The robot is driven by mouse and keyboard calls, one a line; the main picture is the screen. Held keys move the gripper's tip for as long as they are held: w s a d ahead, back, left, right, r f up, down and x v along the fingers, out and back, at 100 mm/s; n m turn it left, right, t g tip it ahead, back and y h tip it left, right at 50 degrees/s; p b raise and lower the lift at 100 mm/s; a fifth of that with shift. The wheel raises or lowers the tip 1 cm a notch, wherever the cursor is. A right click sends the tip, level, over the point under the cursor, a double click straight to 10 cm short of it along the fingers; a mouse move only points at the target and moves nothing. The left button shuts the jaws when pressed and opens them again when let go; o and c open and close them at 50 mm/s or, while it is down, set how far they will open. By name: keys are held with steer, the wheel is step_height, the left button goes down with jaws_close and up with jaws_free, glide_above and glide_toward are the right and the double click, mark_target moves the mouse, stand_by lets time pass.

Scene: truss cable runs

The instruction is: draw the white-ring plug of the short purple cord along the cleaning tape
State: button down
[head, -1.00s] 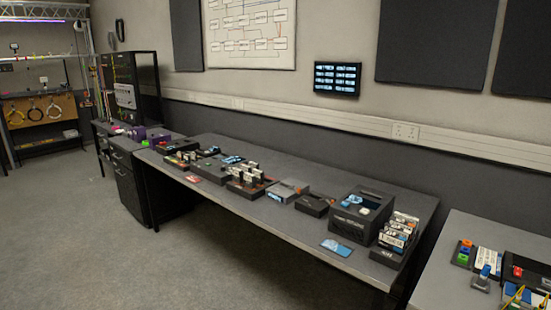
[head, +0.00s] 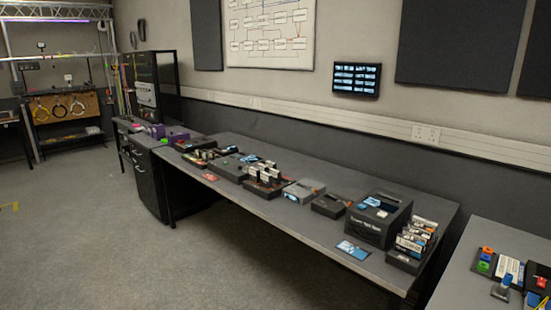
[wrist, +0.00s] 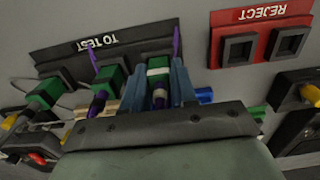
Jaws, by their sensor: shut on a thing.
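In the wrist view my gripper (wrist: 161,90) has its blue-grey fingers shut around a green plug with a white ring (wrist: 158,72). A purple piece, seemingly its cord, shows just below the ring between the fingers. The dark palm bar hides what lies nearer. The plug is in front of a black strip marked TO TEST (wrist: 60,58), upside down in the picture; I cannot tell whether they touch. Another green plug with a purple cord (wrist: 108,82) is just left of my gripper. I cannot make out the cleaning tape. My gripper does not show in the head view.
A red REJECT block (wrist: 226,49) with two square sockets lies right of my gripper. Another green plug (wrist: 46,93) with a yellow end is at the left. In the head view, a long bench (head: 290,222) carries several boxes and cards. The floor (head: 90,230) before it is clear.

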steer(key=shift+r, duration=0.25)
steer(key=shift+r, duration=2.05)
steer(key=w+a+n, duration=0.1)
steer(key=w+a, duration=0.2)
steer(key=w, duration=0.5)
steer(key=w+a+r+n, duration=0.1)
steer(key=w+a, duration=0.2)
steer(key=w, duration=0.5)
steer(key=w+a+n, duration=0.1)
steer(key=w+a, duration=0.3)
steer(key=w, duration=0.4)
steer(key=shift+a+r, duration=0.1)
steer(key=shift+r, duration=0.25)
steer(key=shift+w+a+r+n, duration=0.15)
steer(key=shift+a+n, duration=0.25)
steer(key=shift+a, duration=0.75)
steer(key=shift+w+n, duration=0.1)
steer(key=shift+n, duration=0.2)
